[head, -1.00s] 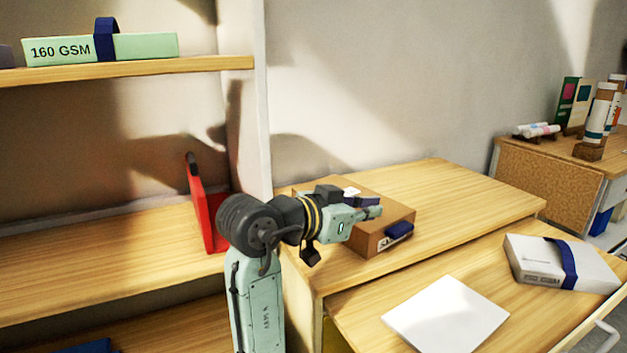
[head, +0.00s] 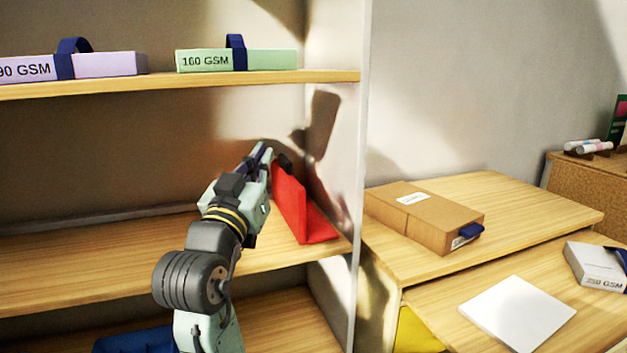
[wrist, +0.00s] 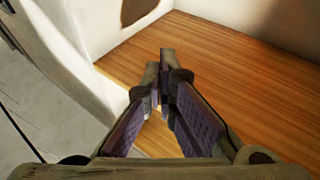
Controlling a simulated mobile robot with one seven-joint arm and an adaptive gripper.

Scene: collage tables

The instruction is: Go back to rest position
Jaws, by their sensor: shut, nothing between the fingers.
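My gripper (head: 262,156) is raised in front of the shelf unit in the head view, pointing away toward the back of the middle shelf. It is shut and empty. In the wrist view the gripper's fingertips (wrist: 160,80) come together over bare wood. In the head view the fingertips appear close to the upper end of a red bookend-like stand (head: 290,205) on the middle shelf; I cannot tell whether they touch.
The upper shelf (head: 160,85) holds a lilac pack (head: 105,65) and a green 160 GSM pack (head: 270,60). To the right, a brown box (head: 425,215) lies on a table (head: 540,205). White paper (head: 517,312) and a white strapped pack (head: 597,266) lie lower. A blue item (head: 135,340) sits below.

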